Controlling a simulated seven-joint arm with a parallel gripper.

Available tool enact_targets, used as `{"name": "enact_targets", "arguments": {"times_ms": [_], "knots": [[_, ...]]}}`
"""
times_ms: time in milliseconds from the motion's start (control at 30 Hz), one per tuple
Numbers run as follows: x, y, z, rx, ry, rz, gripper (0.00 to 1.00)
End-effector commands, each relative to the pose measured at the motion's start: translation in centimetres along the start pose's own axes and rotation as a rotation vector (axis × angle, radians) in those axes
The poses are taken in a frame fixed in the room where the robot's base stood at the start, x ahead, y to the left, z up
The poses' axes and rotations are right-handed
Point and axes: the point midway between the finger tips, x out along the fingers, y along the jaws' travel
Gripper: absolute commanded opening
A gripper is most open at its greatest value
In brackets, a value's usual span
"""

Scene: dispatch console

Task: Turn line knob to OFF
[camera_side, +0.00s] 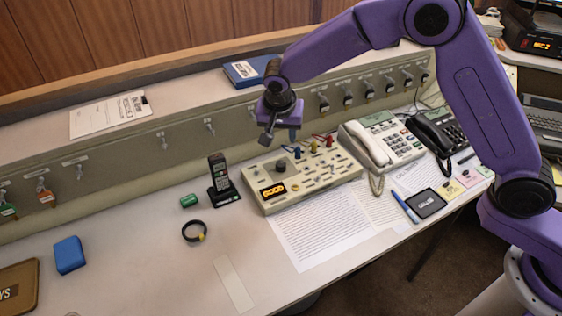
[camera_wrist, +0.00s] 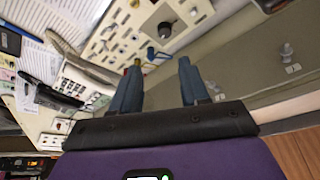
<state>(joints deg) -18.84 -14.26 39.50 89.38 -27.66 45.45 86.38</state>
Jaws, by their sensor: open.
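The beige console box (camera_side: 312,187) stands on the desk with a lit orange display (camera_side: 272,190) on its front left. A dark round knob (camera_side: 281,167) sits on its top panel above the display; it also shows in the wrist view (camera_wrist: 164,30) beyond my fingertips. Which knob is the line knob, and its setting, cannot be read. Small blue (camera_side: 298,153), yellow (camera_side: 313,146) and red (camera_side: 329,141) knobs line the back edge. My gripper (camera_side: 280,138) is open and empty above the box's back left, apart from the dark knob. In the wrist view its fingers (camera_wrist: 160,65) are spread.
A white desk phone (camera_side: 382,142) and a black phone (camera_side: 440,130) stand right of the box. A cordless handset (camera_side: 221,178) stands close on its left. A wall ledge with hooks and keys (camera_side: 160,142) runs behind. Papers (camera_side: 318,230) lie in front.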

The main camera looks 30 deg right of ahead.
Motion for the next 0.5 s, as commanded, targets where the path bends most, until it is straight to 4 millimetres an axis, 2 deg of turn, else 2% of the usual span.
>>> {"name": "enact_targets", "arguments": {"times_ms": [200, 367, 500], "knots": [[1.9, -1.0, -0.9, 0.114, 0.023, 0.009, 0.45], [2.8, -1.0, -1.0, 0.126, 0.025, 0.011, 0.45], [4.8, -0.9, -1.1, 0.126, 0.024, 0.013, 0.45]]}}
